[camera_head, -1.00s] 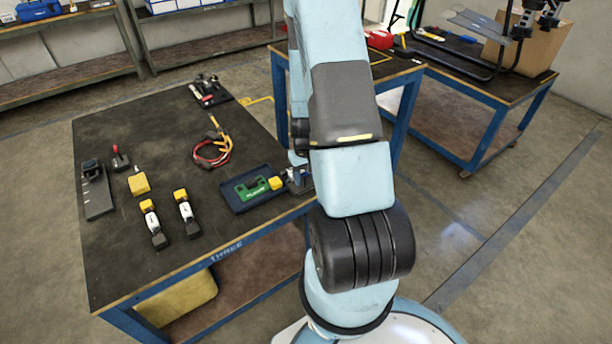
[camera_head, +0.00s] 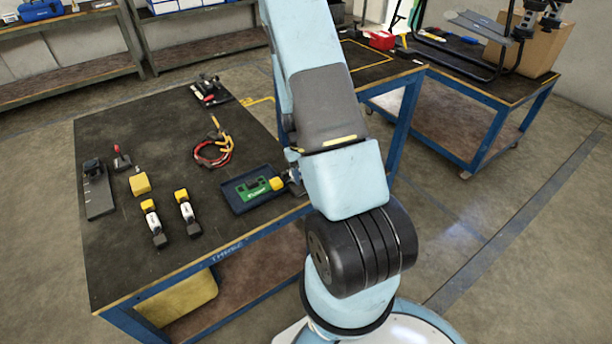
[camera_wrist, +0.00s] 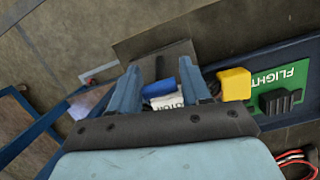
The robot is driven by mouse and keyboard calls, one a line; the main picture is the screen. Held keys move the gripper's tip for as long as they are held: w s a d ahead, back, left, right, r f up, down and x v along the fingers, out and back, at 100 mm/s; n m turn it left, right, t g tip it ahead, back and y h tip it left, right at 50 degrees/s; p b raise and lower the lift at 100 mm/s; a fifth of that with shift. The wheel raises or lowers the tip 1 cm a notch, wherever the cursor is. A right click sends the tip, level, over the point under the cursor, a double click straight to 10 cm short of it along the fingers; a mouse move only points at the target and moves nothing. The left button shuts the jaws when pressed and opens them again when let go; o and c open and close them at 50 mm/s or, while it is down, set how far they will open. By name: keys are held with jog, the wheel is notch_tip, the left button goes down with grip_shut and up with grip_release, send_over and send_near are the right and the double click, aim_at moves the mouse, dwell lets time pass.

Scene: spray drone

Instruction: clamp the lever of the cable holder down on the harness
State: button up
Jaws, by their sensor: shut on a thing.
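My gripper (camera_wrist: 165,92) is shut on a small blue and white piece (camera_wrist: 168,101) with partly hidden lettering. It is beside the blue tray, close to a yellow plug (camera_wrist: 235,84). In the head view my arm hides most of the gripper. A black fixture with a red handle (camera_head: 208,92) stands on a dark plate at the table's back; it looks like the cable holder, but its lever position is too small to tell. A red, yellow and black cable loop (camera_head: 213,152), which looks like the harness, lies on the table apart from that fixture.
The blue tray (camera_head: 238,208) holds a green flight board (camera_head: 250,189) at the table's right edge. Two white-and-yellow pieces (camera_head: 186,212), a yellow block (camera_head: 140,184), a red-topped piece (camera_head: 122,158) and a black rail (camera_head: 98,195) lie left. The table's middle is largely clear.

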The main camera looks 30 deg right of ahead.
jog(key=shift+w+f+g, duration=0.15)
jog(key=shift+w+g, duration=0.3)
jog(key=shift+g, duration=0.45)
jog(key=shift+w+f+g, duration=0.15)
jog(key=shift+w+g, duration=0.25)
jog(key=shift+g, duration=0.5)
jog(key=shift+w, duration=0.1)
jog(key=o, duration=1)
jog(key=v, duration=1.3)
jog(key=shift+w+a+r, duration=0.2)
jog(key=shift+w, duration=0.05)
